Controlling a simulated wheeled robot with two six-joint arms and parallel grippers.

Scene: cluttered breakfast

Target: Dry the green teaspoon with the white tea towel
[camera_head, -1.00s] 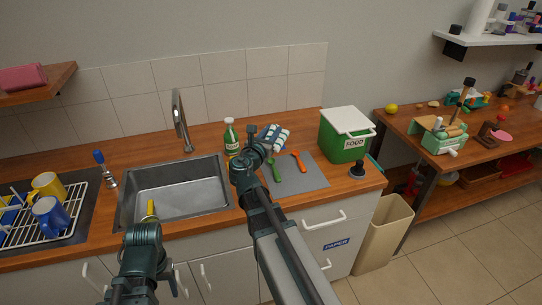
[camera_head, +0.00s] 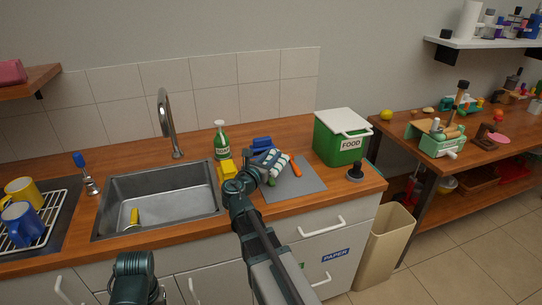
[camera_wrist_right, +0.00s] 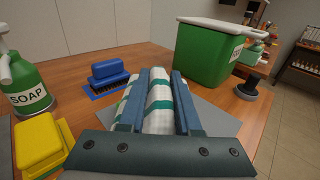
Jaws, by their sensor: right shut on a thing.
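The white tea towel (camera_head: 270,158), with green stripes, is bunched between the jaws of my right gripper (camera_head: 265,167). In the right wrist view the towel (camera_wrist_right: 158,97) fills the gap between both fingers. The right gripper is shut on it over the left part of the grey mat (camera_head: 308,186). A small part of the green teaspoon (camera_head: 271,183) shows just below the towel; the rest is hidden by the gripper and towel. I cannot tell whether the towel touches it. Part of my left arm shows at bottom left, but its jaws do not.
An orange utensil (camera_head: 297,166) lies on the mat. A blue brush (camera_wrist_right: 108,77), yellow sponge (camera_wrist_right: 42,147) and soap bottle (camera_wrist_right: 25,87) stand left of the gripper. The green food bin (camera_head: 340,139) is to the right. The sink (camera_head: 160,195) holds a yellow object.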

